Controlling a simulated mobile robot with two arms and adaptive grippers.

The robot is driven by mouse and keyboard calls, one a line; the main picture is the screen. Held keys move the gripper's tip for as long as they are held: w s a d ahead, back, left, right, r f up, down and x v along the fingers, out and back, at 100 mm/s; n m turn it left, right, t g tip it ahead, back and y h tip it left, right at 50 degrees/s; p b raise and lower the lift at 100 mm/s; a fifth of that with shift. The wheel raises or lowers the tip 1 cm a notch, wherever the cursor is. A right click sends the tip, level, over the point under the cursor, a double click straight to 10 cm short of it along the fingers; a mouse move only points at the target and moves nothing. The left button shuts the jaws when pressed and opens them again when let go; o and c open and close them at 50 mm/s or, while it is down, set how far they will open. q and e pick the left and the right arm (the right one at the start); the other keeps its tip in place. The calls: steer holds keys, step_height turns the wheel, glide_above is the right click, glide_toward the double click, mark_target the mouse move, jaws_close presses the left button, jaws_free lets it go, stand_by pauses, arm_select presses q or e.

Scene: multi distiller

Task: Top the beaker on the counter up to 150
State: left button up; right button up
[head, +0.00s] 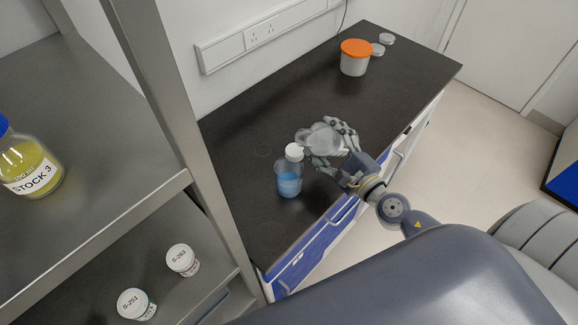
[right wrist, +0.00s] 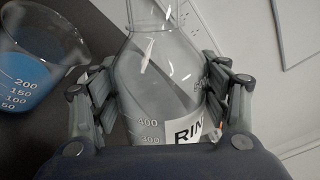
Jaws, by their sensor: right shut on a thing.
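The beaker (head: 289,184), with blue liquid in its lower part, stands on the dark counter (head: 262,115). It also shows at the left of the right wrist view (right wrist: 42,65), with marks from 50 to 200; I cannot read the exact level. My right gripper (head: 328,145) is shut around a clear glass flask (right wrist: 160,85) with marks and a white label starting "RIN". In the head view the flask (head: 318,137) is tilted, close above and behind the beaker. A white round thing (head: 294,151) shows at the beaker's top; I cannot tell what it belongs to. My left gripper is out of view.
A shelf unit (head: 165,110) at left holds a yellow STOCK 3 bottle (head: 28,165) and two white-capped jars (head: 182,258). The counter's middle is clear.

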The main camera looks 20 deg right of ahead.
steer(key=shift+d+f+n+b, duration=0.2)
steer(key=shift+f+n+b, duration=0.5)
steer(key=shift+f+b, duration=0.75)
stand_by(0.7)
steer(key=shift+d+r+n+p, duration=0.1)
steer(key=shift+r+n+p, duration=0.15)
steer(key=shift+n+p, duration=0.55)
stand_by(1.7)
steer(key=shift+a+r+n+h+p, duration=0.4)
steer(key=shift+r+n+p, duration=0.6)
steer(key=shift+p, duration=1.05)
stand_by(1.3)
